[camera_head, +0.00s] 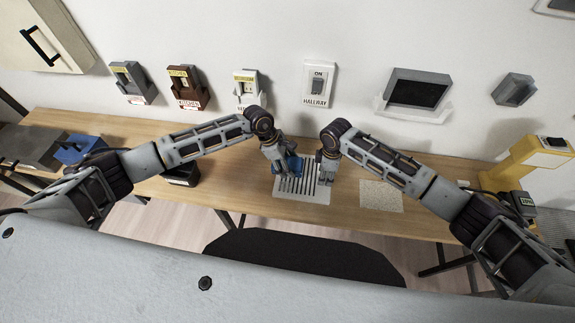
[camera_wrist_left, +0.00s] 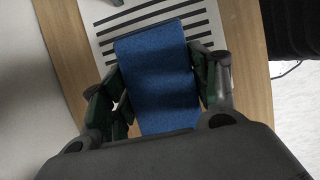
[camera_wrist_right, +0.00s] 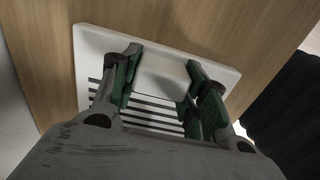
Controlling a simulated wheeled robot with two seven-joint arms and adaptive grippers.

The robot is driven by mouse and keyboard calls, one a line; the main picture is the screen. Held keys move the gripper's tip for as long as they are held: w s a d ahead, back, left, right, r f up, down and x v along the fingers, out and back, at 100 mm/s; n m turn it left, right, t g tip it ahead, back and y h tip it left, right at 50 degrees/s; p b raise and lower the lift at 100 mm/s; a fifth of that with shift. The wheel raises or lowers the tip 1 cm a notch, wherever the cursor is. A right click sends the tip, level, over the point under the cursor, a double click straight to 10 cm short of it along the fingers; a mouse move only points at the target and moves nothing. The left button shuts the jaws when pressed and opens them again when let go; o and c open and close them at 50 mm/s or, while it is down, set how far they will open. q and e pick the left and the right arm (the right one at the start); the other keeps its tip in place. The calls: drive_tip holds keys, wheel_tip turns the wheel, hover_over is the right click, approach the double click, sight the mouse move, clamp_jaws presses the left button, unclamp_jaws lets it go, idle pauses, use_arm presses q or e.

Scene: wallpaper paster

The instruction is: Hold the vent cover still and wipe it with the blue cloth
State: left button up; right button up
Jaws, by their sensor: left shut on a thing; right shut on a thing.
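The white vent cover (camera_head: 312,195) with dark slats lies flat on the wooden table; it also shows in the left wrist view (camera_wrist_left: 95,14) and the right wrist view (camera_wrist_right: 225,73). My left gripper (camera_head: 284,168) is shut on the blue cloth (camera_wrist_left: 158,82), which lies over part of the slats; the cloth also shows in the head view (camera_head: 293,164). My right gripper (camera_head: 325,177) is at the cover's right side, its fingers around a pale raised block (camera_wrist_right: 164,78) on the cover. The cloth hides some of the slats.
A beige square sheet (camera_head: 381,195) lies right of the cover, and a black box (camera_head: 183,175) stands to its left. A blue item (camera_head: 75,150) is at the far left and a yellow device (camera_head: 525,165) at the far right. Switches, including a white HALLWAY one (camera_head: 319,84), are on the wall.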

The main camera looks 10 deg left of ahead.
use_arm(q)
wheel_tip(320, 180, up, 4)
drive_tip(key=shift+r, duration=0.2)
